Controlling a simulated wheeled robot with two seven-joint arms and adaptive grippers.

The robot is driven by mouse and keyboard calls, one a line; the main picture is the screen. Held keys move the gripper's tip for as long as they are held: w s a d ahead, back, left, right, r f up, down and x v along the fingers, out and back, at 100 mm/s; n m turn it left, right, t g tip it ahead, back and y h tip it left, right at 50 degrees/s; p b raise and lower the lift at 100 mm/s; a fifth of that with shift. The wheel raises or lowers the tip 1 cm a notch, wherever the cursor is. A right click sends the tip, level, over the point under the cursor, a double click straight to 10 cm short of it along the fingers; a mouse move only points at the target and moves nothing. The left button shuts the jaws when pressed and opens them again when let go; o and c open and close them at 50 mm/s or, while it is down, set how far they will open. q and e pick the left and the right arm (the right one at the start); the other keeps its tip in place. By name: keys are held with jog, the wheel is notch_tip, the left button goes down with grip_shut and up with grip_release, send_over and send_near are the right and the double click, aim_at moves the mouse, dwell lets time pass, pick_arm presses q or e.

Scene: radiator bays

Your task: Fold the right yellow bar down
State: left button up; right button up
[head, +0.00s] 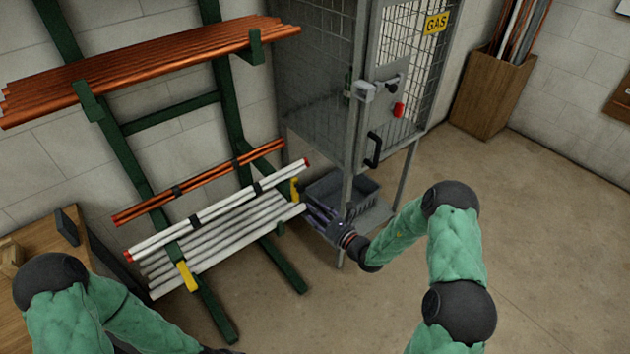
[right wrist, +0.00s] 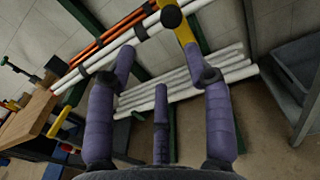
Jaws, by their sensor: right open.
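The right yellow bar (head: 295,190) stands roughly upright at the right end of the pipe rack, in front of the white pipes. In the right wrist view the yellow bar (right wrist: 183,30) shows at the top, close to the tip of the right-hand finger; I cannot tell if they touch. My right gripper (head: 316,215) is open, its purple fingers spread, just right of and below the bar in the head view. The right wrist view shows the gripper (right wrist: 158,68) empty between its fingers. The left yellow bar (head: 187,276) slants downward at the rack's left front. My left gripper is out of view.
White pipes (head: 220,240) and copper pipes (head: 190,190) lie on the green rack (head: 215,310). A grey mesh gas cage (head: 320,70) with a dark crate (head: 325,190) on its lower shelf stands close right. A wooden bench (head: 20,300) is at left. Floor is clear at right.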

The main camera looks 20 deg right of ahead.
aim_at(302, 190)
jog(key=shift+m+t+h, duration=0.3)
jog(key=shift+h, duration=0.1)
jog(key=b+x, duration=0.1)
jog(key=x, duration=0.2)
jog(key=d+x, duration=0.1)
jog(key=x, duration=0.3)
jog(key=b+x, duration=0.1)
jog(key=x, duration=0.2)
jog(key=shift+w+d+r+b, duration=0.2)
jog(key=shift+w+r+b, duration=0.15)
jog(key=shift+w, duration=0.3)
grip_shut()
